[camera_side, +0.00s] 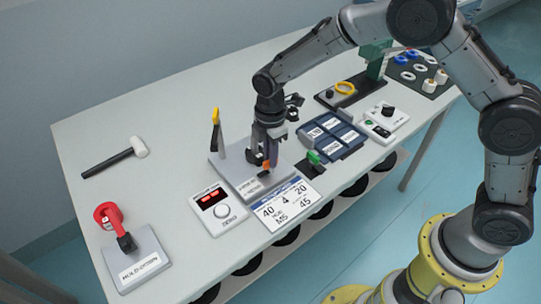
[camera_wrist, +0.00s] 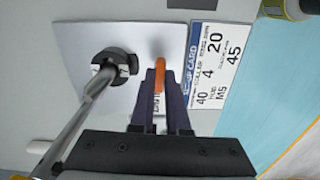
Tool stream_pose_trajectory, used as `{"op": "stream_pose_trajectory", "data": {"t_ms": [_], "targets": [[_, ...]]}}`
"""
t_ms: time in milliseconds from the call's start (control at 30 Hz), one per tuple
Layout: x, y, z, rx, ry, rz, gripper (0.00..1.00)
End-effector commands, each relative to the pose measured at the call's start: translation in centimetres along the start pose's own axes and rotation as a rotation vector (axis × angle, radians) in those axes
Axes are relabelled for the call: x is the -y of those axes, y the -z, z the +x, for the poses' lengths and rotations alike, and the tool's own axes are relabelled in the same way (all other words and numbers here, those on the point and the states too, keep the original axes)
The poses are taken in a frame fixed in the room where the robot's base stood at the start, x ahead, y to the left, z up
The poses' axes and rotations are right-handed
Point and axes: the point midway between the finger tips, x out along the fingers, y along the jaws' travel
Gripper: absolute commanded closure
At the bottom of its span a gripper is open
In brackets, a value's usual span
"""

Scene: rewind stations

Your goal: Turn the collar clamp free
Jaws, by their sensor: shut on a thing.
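A pale station plate (camera_side: 232,168) lies on the table and carries an upright post (camera_side: 221,138) with a yellow and black top. In the wrist view, a slotted black collar (camera_wrist: 121,58) sits round the foot of a grey metal rod (camera_wrist: 85,112) on the plate (camera_wrist: 82,38). My gripper (camera_wrist: 159,84) is just right of this collar, pointing down at the plate. Its fingers are shut on an orange piece (camera_wrist: 159,50), whose rounded end shows beyond them. In the side view, my gripper (camera_side: 263,158) and the orange piece (camera_side: 266,164) are low over the plate. How the piece joins the collar is unclear.
A printed card (camera_side: 286,207) and a box with a red display (camera_side: 215,207) lie close to the plate.

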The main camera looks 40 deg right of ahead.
Motion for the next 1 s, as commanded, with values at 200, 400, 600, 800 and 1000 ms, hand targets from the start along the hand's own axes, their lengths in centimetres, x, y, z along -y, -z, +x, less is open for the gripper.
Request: {"op": "stream_pose_trajectory", "data": {"t_ms": [200, 400, 600, 800, 1000], "targets": [[-0.08, 0.06, -0.22, -0.002, -0.003, -0.064, 1.00], [-0.08, 0.07, -0.23, -0.002, -0.003, -0.082, 1.00], [-0.08, 0.08, -0.24, -0.002, -0.004, -0.084, 1.00], [-0.08, 0.08, -0.22, -0.002, -0.003, -0.084, 0.74], [-0.04, 0.05, -0.11, -0.001, -0.002, -0.082, 0.56]]}}
